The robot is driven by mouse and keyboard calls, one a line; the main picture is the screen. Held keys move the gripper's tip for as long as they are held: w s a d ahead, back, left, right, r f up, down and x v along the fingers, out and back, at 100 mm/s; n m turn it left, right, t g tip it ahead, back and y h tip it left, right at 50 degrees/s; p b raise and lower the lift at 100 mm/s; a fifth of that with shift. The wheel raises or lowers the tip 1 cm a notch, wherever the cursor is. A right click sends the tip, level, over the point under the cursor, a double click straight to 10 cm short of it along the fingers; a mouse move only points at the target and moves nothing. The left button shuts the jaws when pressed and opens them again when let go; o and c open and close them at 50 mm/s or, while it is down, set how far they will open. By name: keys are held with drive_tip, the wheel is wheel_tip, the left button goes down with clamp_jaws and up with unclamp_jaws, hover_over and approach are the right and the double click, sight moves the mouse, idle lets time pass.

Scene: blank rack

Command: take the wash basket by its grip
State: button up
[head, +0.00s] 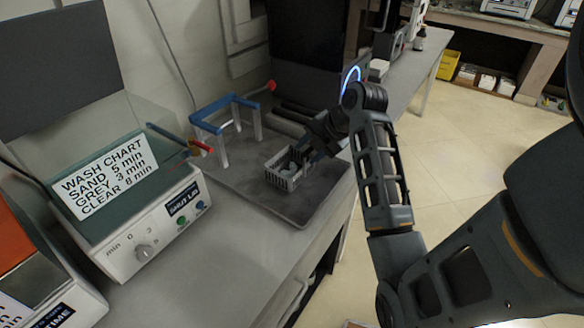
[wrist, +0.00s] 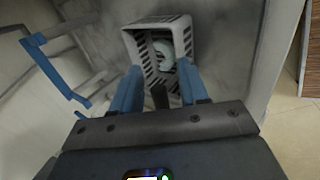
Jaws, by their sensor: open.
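The wash basket (head: 284,182) is a small pale grey slatted basket standing on a dark mat on the bench. It also shows in the wrist view (wrist: 132,44), with a pale rounded thing (wrist: 163,50) inside. A dark bar (wrist: 160,96), which looks like its grip, sticks out from the basket's near side. My gripper (wrist: 159,72) is open, with its two blue fingers on either side of this bar. I cannot tell whether either finger touches it. In the head view my gripper (head: 306,152) is at the basket's right edge and partly hides it.
A blue-topped rack frame (head: 222,108) stands left of the basket, close to it. A wash unit (head: 150,235) with a chart and dial stands at the left. Dark rollers (head: 290,121) lie behind the basket. The mat's front part (head: 305,207) is clear.

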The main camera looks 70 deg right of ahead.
clamp_jaws()
idle(0.7)
wheel_tip(320, 180, up, 18)
drive_tip(key=p, duration=0.5)
